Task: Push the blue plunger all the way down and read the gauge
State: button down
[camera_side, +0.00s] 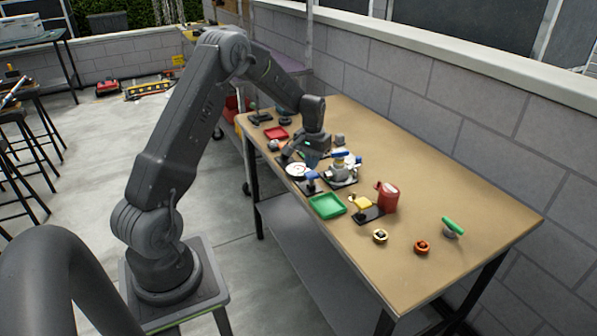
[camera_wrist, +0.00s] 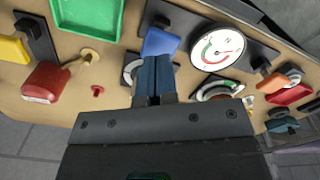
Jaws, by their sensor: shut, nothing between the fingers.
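The blue plunger top (camera_wrist: 160,42) shows just beyond my fingertips in the wrist view. In the side view a blue part (camera_side: 312,176) stands beside the gauge. The round white gauge (camera_wrist: 217,47) sits on a black plate to the plunger's right in the wrist view; it also shows in the side view (camera_side: 297,170). It has a red and green scale, but its reading is too small to tell. My gripper (camera_wrist: 157,58) is shut and empty, pointing toward the plunger. I cannot tell whether it touches. In the side view my gripper (camera_side: 318,153) is low over the bench.
A silver device with a blue handle (camera_side: 340,155) stands close behind the gauge. A red tray (camera_side: 276,134) is at the far end.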

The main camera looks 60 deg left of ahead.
aim_at(311, 173)
jog(key=shift+f, duration=2.3)
jog(key=shift+r, duration=2.4)
jog(key=shift+r, duration=2.5)
